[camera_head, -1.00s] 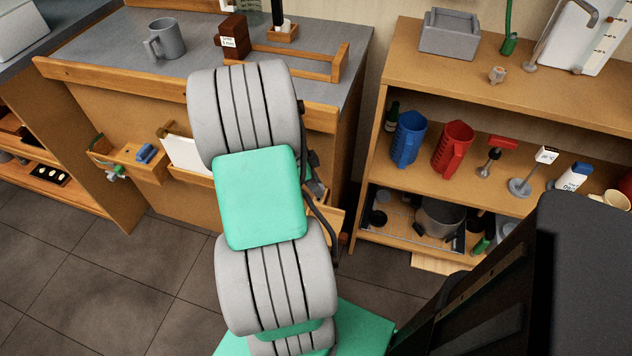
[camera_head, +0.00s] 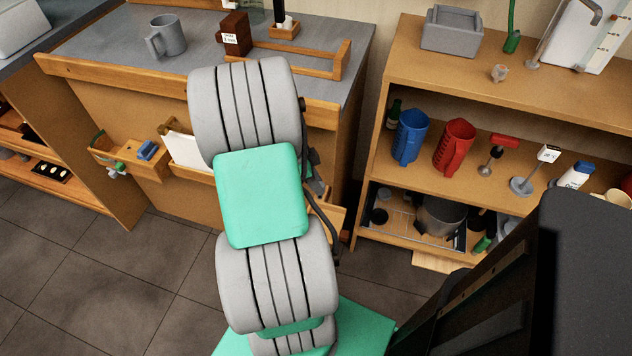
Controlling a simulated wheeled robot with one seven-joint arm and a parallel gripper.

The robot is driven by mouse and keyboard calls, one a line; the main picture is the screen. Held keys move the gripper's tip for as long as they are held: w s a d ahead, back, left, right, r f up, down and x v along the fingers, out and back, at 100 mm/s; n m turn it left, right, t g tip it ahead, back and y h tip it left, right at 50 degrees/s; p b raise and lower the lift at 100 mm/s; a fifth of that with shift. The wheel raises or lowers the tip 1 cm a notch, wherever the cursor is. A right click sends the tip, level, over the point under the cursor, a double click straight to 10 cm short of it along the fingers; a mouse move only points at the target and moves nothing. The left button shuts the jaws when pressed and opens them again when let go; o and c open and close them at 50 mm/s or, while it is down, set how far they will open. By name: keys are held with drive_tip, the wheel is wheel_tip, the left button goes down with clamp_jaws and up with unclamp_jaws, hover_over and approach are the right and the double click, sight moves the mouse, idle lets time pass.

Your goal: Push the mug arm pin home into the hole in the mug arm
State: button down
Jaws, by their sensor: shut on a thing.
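My arm stands in the middle of the head view and covers the front of the grey-topped counter (camera_head: 120,50). My gripper is hidden behind it, so what it holds cannot be seen. I cannot make out the mug arm pin, the mug arm or its hole. A grey mug (camera_head: 167,38) stands upright on the counter, left of my arm.
A dark red-brown box (camera_head: 233,36) and a low wooden rail (camera_head: 300,70) stand on the counter. On the right, a wooden shelf unit (camera_head: 440,85) holds a blue jug (camera_head: 410,137) and a red jug (camera_head: 453,147). Tiled floor (camera_head: 80,260) is clear at the lower left.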

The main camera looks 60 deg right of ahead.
drive_tip(key=shift+f+b, duration=0.8)
drive_tip(key=shift+f, duration=0.25)
drive_tip(key=shift+f, duration=0.15)
drive_tip(key=shift+s+a+f, duration=0.1)
idle(0.9)
